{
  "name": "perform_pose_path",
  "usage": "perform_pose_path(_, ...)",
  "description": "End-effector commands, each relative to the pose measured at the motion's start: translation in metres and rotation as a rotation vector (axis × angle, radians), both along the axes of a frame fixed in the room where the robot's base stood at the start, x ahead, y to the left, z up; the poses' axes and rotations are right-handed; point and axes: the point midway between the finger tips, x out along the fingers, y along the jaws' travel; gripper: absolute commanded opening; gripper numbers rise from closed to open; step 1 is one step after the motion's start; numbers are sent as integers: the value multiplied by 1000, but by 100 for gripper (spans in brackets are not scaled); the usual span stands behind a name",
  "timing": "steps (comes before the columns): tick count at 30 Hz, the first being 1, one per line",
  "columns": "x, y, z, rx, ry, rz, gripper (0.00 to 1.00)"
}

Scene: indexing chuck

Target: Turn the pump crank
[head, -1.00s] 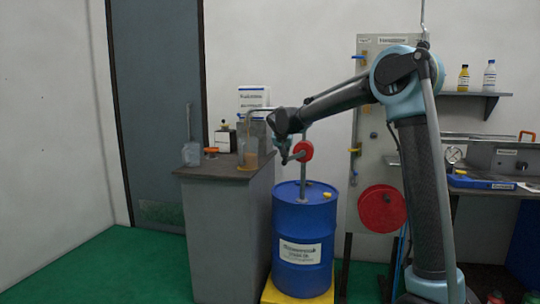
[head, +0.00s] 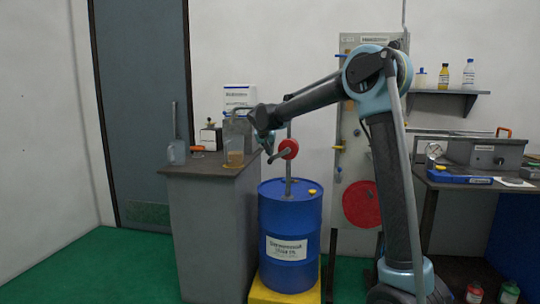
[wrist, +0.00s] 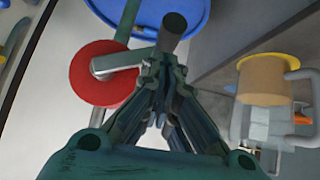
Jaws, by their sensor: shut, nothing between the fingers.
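The pump stands on a blue drum (head: 290,225). Its red disc (head: 289,149) carries a short grey crank arm, and the disc also shows in the wrist view (wrist: 88,82). In the wrist view the crank arm (wrist: 118,62) reaches right from the disc to a dark cylindrical handle (wrist: 174,27). My gripper (wrist: 163,72) is shut and empty, with its fingertips close beside the handle and the arm's end. I cannot tell whether they touch. In the head view my gripper (head: 270,145) is just left of the disc, and the small handle shows below it.
A jug with amber liquid (head: 235,158) stands on the grey cabinet (head: 205,230) left of the drum. A panel with a larger red disc (head: 361,204) is behind, to the right. A workbench (head: 450,187) is at far right. Green floor is clear at left.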

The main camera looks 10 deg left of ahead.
Motion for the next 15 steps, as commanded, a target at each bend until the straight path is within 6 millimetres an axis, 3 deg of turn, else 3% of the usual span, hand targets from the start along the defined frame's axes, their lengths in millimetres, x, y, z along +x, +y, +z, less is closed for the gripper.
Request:
perform_pose_path(5, 3, -5, 30, 0, 1, -4, 0)
perform_pose_path(15, -45, -4, 76, 1, 1, -4, 0)
